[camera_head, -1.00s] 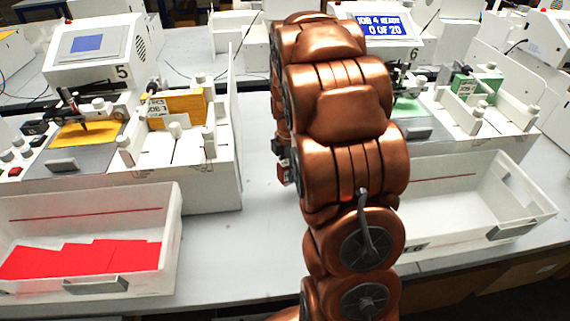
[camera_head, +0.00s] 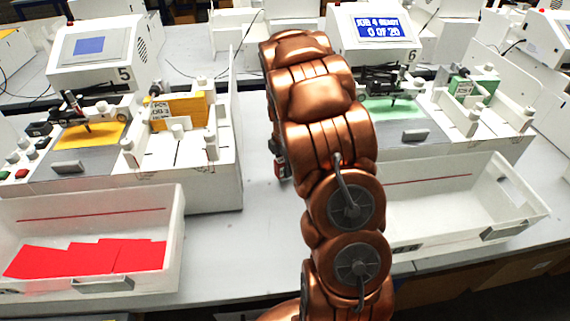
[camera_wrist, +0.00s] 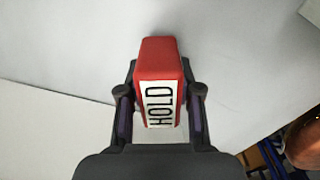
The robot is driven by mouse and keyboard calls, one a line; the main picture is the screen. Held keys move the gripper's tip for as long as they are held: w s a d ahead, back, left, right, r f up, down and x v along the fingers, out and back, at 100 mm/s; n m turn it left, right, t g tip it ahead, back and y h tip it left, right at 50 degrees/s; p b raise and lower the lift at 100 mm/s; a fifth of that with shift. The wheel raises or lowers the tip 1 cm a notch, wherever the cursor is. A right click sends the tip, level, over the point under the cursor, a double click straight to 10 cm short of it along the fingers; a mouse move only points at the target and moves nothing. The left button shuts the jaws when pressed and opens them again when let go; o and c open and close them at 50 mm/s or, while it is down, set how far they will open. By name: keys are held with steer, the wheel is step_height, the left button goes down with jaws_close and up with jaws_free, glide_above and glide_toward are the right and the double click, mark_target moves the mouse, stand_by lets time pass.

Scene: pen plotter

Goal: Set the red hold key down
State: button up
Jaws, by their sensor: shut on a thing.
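The red hold key (camera_wrist: 160,62) is a red block with a white label reading HOLD, in the middle of the wrist view. My gripper (camera_wrist: 160,105) is shut on it, one finger on each side. In the head view a small red part of the key (camera_head: 281,168) shows at the left edge of my copper arm, over the table between the two plotters. The rest of the key and most of my gripper are hidden there by the arm. I cannot tell whether the key touches the white table (camera_head: 255,215).
Plotter 5 (camera_head: 95,52) stands left, with a white bin (camera_head: 95,205) holding red sheets before it. Plotter 6 (camera_head: 378,40), its screen reading JOB 4 READY, stands right behind an empty-looking white bin (camera_head: 470,195). Bare table lies between them.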

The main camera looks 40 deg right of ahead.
steer(key=shift+f, duration=0.15)
steer(key=shift+f, duration=0.2)
steer(key=o, duration=1.1)
steer(key=shift+r, duration=0.15)
